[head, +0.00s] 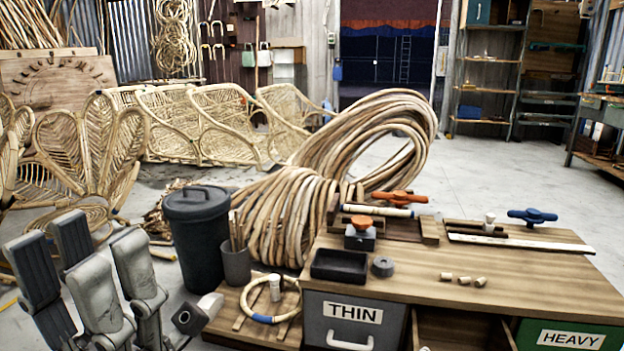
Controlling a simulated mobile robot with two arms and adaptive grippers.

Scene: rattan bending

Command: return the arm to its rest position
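My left gripper (84,258) is at the lower left of the head view. Its grey fingers point up and stand apart, with nothing visible between them. It is left of the dark lidded bin and apart from the workbench in the picture. My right gripper is not in view.
A workbench (513,263) with drawers marked THIN and HEAVY fills the lower right. A dark bin (197,245), a large coil of rattan (290,215) and a low slatted board with a rattan ring (247,312) stand between. Woven chair frames (85,150) are behind the gripper.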

